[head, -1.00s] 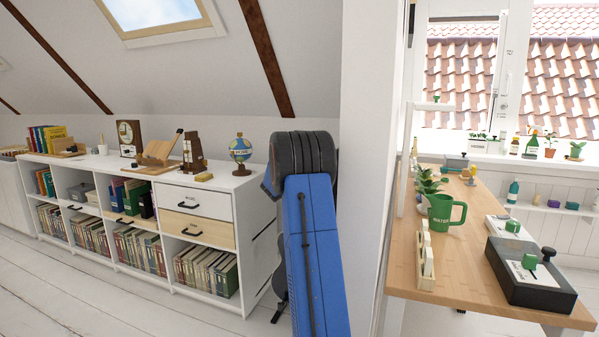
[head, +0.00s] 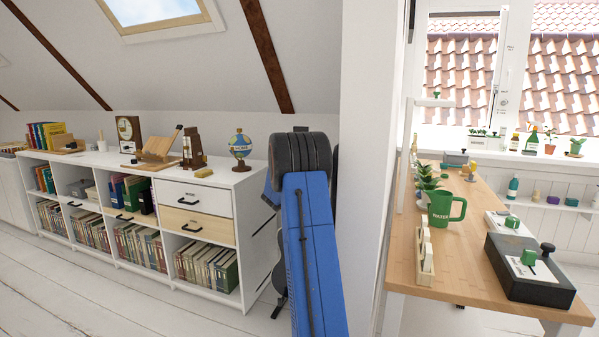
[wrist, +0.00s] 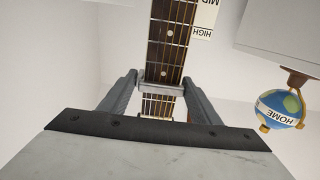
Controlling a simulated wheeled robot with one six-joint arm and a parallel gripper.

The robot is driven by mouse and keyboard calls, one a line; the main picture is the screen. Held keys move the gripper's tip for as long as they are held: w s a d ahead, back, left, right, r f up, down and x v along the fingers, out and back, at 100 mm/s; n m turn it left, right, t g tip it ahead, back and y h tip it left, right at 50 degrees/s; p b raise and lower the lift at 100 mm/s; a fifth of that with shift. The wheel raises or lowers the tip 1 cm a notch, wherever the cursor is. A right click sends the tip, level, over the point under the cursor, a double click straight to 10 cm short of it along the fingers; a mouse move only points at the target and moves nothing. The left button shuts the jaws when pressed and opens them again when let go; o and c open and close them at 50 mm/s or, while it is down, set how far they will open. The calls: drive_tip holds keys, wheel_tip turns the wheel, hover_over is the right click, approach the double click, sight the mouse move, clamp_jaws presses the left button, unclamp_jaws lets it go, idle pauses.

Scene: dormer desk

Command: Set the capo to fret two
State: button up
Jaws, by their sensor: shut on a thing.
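In the wrist view a guitar neck (wrist: 170,40) with a dark fretboard, strings and pale dots runs from the top down between my fingers. A pale grey capo (wrist: 160,89) lies across the strings. My gripper (wrist: 160,80) has one finger on each side of the neck and is shut on the capo. The strings continue below the capo. I cannot tell which fret it sits at. In the head view my blue arm hides the gripper, the capo and most of the guitar; only a dark edge of its body (head: 281,278) shows.
A small globe (wrist: 280,108) is to the right in the wrist view, near a label (wrist: 203,18) reading HIGH. A white shelf unit (head: 203,285) with books stands left of my arm. A white wall post (head: 367,150) and wooden desk (head: 470,240) are to the right.

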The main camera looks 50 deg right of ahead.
drive_tip(key=o, duration=1.4)
drive_tip(key=v, duration=1.7)
drive_tip(key=shift+a, duration=0.2)
drive_tip(key=shift+s+f, duration=0.1)
